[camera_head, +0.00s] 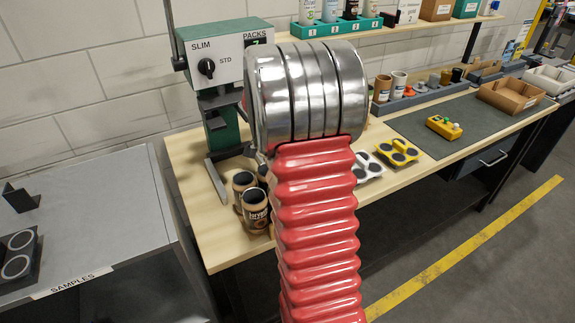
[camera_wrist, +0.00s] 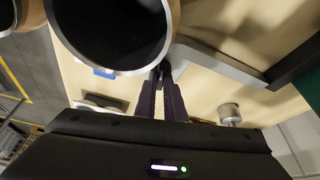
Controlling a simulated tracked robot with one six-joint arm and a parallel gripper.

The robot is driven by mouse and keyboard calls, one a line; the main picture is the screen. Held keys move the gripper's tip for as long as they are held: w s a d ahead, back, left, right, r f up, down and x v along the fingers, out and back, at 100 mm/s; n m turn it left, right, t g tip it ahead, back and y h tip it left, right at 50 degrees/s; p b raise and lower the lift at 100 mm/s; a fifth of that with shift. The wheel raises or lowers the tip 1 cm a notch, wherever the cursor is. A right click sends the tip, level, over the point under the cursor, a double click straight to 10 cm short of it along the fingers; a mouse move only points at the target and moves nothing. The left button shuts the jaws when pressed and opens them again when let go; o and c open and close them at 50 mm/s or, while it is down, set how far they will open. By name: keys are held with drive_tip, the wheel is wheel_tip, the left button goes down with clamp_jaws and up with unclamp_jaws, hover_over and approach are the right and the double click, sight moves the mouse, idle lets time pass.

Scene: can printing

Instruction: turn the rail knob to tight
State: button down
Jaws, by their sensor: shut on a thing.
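In the wrist view my gripper (camera_wrist: 163,80) has its two dark fingers close together. They are shut at the end of a grey metal rail (camera_wrist: 218,65), beside a large can. A small dark piece shows between the fingertips and appears to be the rail knob (camera_wrist: 163,69); it is mostly hidden, so its setting cannot be read. In the head view my own arm hides the gripper and the rail knob. The green and white machine (camera_head: 217,50) stands at the back of the bench, its front marked SLIM and STD around a black dial (camera_head: 206,67).
Brown printed cans (camera_head: 256,207) stand by the machine's foot; a can's dark open mouth (camera_wrist: 112,28) is close above my fingers. A silver cylinder (camera_wrist: 229,113) is to the right. A yellow holder (camera_head: 397,154) and grey mat (camera_head: 480,112) lie right on the bench (camera_head: 188,150).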

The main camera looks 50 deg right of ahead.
drive_tip(key=shift+w+m+g, duration=0.15)
drive_tip(key=shift+m+g, duration=0.25)
drive_tip(key=shift+m, duration=1.1)
drive_tip(key=c, duration=1.8)
unclamp_jaws()
drive_tip(key=shift+c, duration=0.2)
